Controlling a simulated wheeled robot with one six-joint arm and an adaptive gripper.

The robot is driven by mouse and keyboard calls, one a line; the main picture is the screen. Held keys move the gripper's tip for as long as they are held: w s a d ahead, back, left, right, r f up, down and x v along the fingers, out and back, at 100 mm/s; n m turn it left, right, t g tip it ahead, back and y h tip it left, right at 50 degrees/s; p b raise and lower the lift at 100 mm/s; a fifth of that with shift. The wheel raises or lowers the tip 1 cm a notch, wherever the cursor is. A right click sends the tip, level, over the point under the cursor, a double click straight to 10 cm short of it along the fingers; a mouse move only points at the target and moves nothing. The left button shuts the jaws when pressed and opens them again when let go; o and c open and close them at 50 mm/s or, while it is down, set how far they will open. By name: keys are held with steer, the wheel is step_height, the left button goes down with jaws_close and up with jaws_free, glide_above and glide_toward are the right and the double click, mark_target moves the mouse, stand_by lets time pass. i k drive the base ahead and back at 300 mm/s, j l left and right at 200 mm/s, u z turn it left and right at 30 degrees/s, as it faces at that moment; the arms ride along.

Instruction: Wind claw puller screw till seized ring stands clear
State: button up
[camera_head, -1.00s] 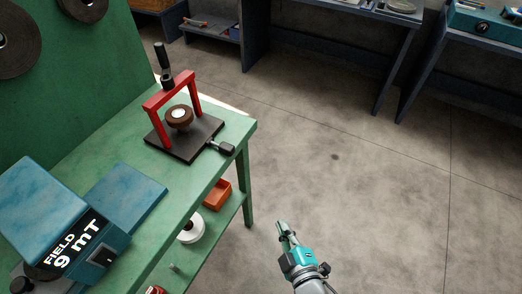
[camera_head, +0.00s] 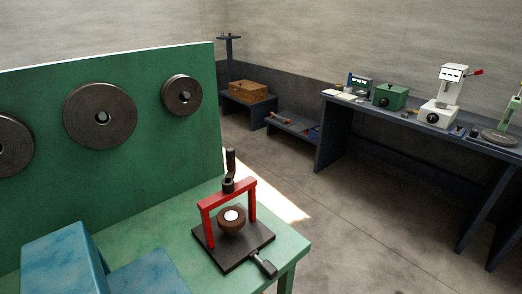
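The claw puller (camera_head: 205,221) is a red frame standing upright on a dark base plate (camera_head: 213,257), on the green bench at lower centre. Its screw, with a dark upright handle (camera_head: 231,162), rises from the top crossbar. A brown rusty ring (camera_head: 232,223) with a pale centre sits under the crossbar, between the red legs. Whether the ring touches the plate is too small to tell. A dark grey lever or block (camera_head: 264,263) sticks out at the plate's front right. My gripper is not in view.
The green bench top (camera_head: 290,246) ends just right of the plate. A blue box (camera_head: 62,258) stands at left, before a green panel (camera_head: 150,135) with several dark discs. Open floor (camera_head: 350,215) lies right, with a dark workbench (camera_head: 365,107) bearing instruments beyond.

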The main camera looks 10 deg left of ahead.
mark_target(227, 184)
steer(key=i+l+z, duration=0.3)
steer(key=i, duration=0.55)
steer(key=i+z, duration=0.3)
steer(key=i, duration=0.6)
steer(key=i+l+u, duration=0.1)
steer(key=i+u, duration=0.15)
steer(key=i, duration=0.35)
steer(key=i+l+u, duration=0.15)
steer(key=i+u, duration=0.15)
steer(key=i, duration=0.25)
